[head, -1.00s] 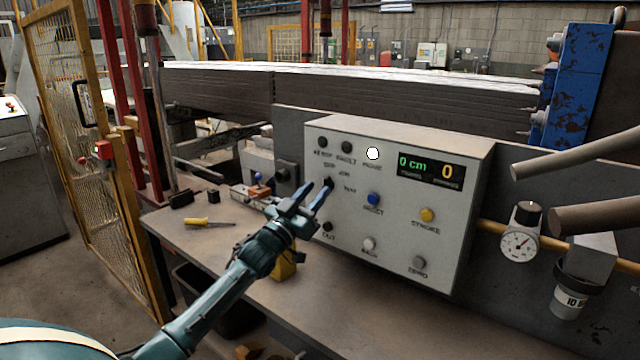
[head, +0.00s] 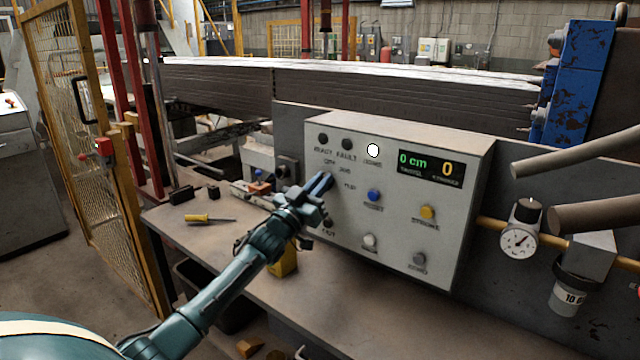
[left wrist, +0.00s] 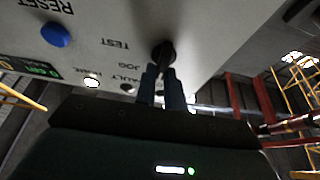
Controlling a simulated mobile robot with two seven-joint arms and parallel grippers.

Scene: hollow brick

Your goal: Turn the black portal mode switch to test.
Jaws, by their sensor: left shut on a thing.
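The black portal mode switch (left wrist: 164,52) is a small dark knob on the face of the pale control box (head: 470,200). The labels JOG and TEST show beside it in the left wrist view. My left gripper (head: 322,182) reaches the box from the lower left and mostly hides the knob in the head view. In the left wrist view its two fingers (left wrist: 162,85) are at the knob, one on each side, shut on it. Which label the knob points to I cannot tell. My right gripper is not in view.
A blue button (head: 374,195) sits right of the switch, and a yellow button (head: 426,212) farther right. A display (head: 431,169) reads 0 cm and 0. A yellow-handled screwdriver (head: 196,218) and dark blocks lie on the bench. A gauge (head: 519,240) stands right of the box.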

